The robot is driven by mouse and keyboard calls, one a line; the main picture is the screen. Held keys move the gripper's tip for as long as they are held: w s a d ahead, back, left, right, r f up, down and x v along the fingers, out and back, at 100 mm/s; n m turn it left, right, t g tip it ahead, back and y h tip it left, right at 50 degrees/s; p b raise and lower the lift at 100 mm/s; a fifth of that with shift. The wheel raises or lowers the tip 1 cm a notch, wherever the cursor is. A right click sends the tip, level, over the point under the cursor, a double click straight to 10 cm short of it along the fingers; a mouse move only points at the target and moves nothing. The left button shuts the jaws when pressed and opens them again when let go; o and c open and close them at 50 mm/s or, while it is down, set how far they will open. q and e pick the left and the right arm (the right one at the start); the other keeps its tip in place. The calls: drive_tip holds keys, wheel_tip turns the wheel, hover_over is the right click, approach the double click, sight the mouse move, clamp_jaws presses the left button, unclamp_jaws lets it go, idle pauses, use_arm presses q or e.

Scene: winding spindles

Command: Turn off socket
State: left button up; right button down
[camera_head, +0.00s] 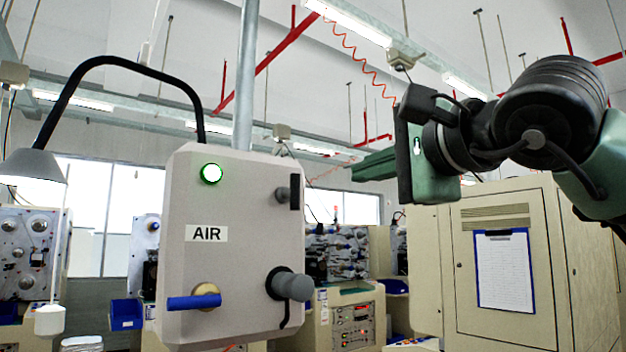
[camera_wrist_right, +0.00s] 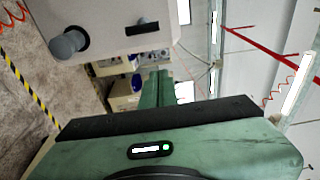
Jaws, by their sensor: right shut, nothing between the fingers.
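A pale grey box (camera_head: 235,250) marked AIR fills the middle of the head view, with a lit green lamp (camera_head: 211,173) at its top. A grey round plug-like socket (camera_head: 291,286) with a black collar sits at its lower right. Above that is a small grey knob on a black plate (camera_head: 294,192). The socket (camera_wrist_right: 68,45) and the black plate (camera_wrist_right: 142,29) also show in the right wrist view. My right gripper (camera_head: 372,166) is shut and empty, held to the right of the box, apart from it. My left gripper is not in view.
A blue-handled valve (camera_head: 194,301) is on the box's lower left. A lamp on a black curved arm (camera_head: 33,165) stands left. A beige cabinet with a clipboard (camera_head: 504,270) stands right, below my right arm. Winding machines (camera_head: 340,255) stand behind.

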sight(295, 192)
drive_tip(key=shift+w, duration=0.1)
